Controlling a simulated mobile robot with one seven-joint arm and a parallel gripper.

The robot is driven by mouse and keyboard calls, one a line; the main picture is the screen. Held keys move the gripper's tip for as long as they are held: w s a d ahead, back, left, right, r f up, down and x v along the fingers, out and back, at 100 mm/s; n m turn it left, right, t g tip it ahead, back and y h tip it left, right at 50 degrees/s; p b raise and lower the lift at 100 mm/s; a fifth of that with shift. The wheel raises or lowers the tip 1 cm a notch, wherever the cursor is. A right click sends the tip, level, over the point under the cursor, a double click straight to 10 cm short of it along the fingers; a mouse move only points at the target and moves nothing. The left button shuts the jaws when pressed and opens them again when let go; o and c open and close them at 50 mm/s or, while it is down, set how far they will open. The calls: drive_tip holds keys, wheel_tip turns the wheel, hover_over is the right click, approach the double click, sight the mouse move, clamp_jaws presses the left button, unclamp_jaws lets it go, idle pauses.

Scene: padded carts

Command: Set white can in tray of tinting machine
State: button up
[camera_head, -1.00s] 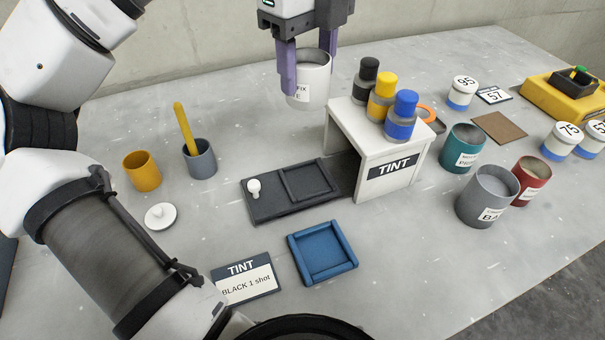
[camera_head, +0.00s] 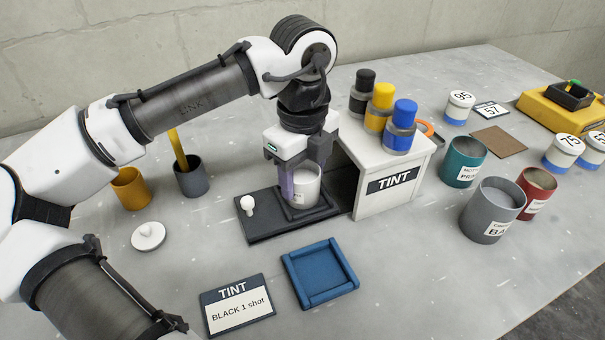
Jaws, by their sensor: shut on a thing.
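The white can (camera_head: 306,186) is upright at the square frame of the dark tray (camera_head: 270,226) of the tinting machine (camera_head: 388,186). It appears to be down inside the raised rim, though I cannot tell whether its base touches the tray floor. My gripper (camera_head: 303,185) points down and is shut on the can, with purple fingers on its sides. The machine is a white housing marked TINT, to the right of the can. A white knob (camera_head: 248,205) stands on the tray's left part.
Black (camera_head: 363,93), yellow (camera_head: 379,107) and blue (camera_head: 400,127) bottles stand on the machine. A blue square tray (camera_head: 320,277) and a TINT card (camera_head: 238,304) lie in front. A grey can (camera_head: 490,212), teal can (camera_head: 463,157) and red can (camera_head: 536,193) stand right.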

drive_tip(key=shift+f, duration=0.15)
drive_tip(key=o, duration=1.1)
drive_tip(key=shift+o, duration=0.2)
wheel_tip(320, 180, up, 12)
drive_tip(key=p, duration=0.2)
drive_tip(key=shift+r, duration=0.2)
